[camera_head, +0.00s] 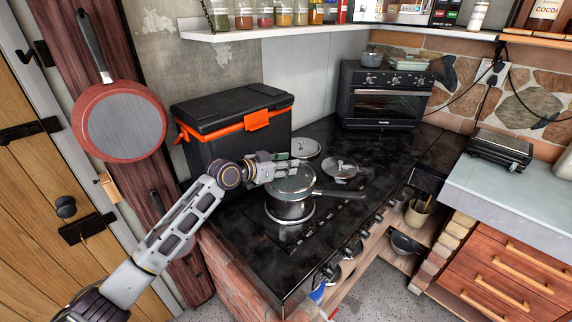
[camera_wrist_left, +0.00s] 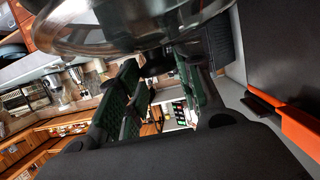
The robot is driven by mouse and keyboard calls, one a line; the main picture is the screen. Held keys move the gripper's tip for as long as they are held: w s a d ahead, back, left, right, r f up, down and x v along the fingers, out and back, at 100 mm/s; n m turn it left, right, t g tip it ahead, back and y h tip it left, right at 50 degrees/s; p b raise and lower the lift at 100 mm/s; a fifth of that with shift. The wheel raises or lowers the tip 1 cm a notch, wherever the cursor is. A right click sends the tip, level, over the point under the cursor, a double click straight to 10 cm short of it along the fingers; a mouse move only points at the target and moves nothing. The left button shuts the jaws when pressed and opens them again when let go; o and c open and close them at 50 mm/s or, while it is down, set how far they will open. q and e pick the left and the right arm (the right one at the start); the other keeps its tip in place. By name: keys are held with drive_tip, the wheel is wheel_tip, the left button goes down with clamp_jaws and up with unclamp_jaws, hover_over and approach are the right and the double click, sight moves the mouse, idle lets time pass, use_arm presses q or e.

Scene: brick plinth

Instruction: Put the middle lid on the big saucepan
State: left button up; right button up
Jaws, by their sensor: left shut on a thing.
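The big saucepan (camera_head: 290,209) stands on the black stove, its long handle pointing right. A shiny round lid (camera_head: 291,185) is at its mouth, roughly over the opening. I cannot tell whether the lid rests on the rim or hangs just above it. My left gripper (camera_head: 287,168) comes in from the left and is shut on the lid's knob. In the left wrist view, the lid (camera_wrist_left: 125,25) fills the top, with the gripper's green-padded fingers (camera_wrist_left: 155,90) below it. My right gripper is not in view.
A second lid (camera_head: 304,148) lies behind the saucepan, and a third lid (camera_head: 341,168) lies to its right. A black toolbox with orange latches (camera_head: 232,116) stands close behind my left arm. A toaster oven (camera_head: 384,95) stands at the back. The front stove top is clear.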

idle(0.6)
use_arm(q)
drive_tip(key=shift+f, duration=0.2)
drive_tip(key=shift+f+b, duration=0.4)
drive_tip(key=shift+f, duration=0.1)
drive_tip(key=shift+f, duration=0.1)
drive_tip(key=shift+f, duration=0.2)
idle(0.7)
drive_tip(key=shift+f+b, duration=0.2)
drive_tip(key=shift+b, duration=0.1)
drive_tip(key=shift+f, duration=0.2)
idle(0.4)
drive_tip(key=o, duration=1.3)
